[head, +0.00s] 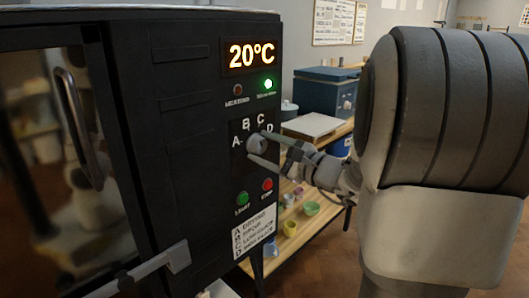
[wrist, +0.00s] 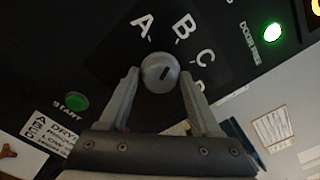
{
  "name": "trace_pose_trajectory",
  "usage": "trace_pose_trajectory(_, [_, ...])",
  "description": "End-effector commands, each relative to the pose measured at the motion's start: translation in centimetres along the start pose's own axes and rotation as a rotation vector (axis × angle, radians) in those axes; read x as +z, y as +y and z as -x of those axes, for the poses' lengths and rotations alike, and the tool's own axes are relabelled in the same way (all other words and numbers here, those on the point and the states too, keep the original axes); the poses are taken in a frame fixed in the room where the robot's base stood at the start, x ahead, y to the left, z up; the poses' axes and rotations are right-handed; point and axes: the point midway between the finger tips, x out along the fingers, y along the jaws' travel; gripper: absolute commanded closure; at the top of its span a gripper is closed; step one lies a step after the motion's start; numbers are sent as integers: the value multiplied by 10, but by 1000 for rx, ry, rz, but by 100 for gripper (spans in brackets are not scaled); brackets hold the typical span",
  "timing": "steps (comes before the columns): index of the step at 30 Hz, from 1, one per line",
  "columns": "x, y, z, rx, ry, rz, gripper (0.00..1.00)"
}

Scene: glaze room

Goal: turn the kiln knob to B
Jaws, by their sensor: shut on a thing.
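The kiln knob (head: 257,144) is a round grey knob on the kiln's black front panel, with the letters A, B, C and D around its upper side. In the wrist view the knob (wrist: 160,72) sits between my two fingertips, and its dark mark slants up and right, roughly toward the letter B (wrist: 183,26). The mark is too small to read in the head view. My gripper (head: 261,148) reaches in from the right and is shut on the knob, one finger on each side. D is partly hidden by a finger in the wrist view.
The display (head: 251,54) reads 20°C, and a green lamp (head: 268,84) is lit below it. A green START button (head: 242,198) and a red STOP button (head: 267,184) sit under the knob. A wooden shelf (head: 296,226) with small pots stands behind, to the right.

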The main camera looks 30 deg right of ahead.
Motion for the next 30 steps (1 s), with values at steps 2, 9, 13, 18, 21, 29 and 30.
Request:
trace_pose_trajectory(2, [0, 0, 0, 0, 1, 1, 91])
trace_pose_trajectory(9, [0, 0, 0, 0, 2, 1, 32])
trace_pose_trajectory(13, [0, 0, 0, 0, 1, 0, 16])
trace_pose_trajectory(18, [0, 0, 0, 0, 1, 0, 16])
trace_pose_trajectory(21, [0, 0, 1, 0, 1, 0, 16])
trace_pose_trajectory(29, [0, -2, 34, -3, 4, -1, 16])
trace_pose_trajectory(30, [0, -2, 44, -3, 5, 0, 16])
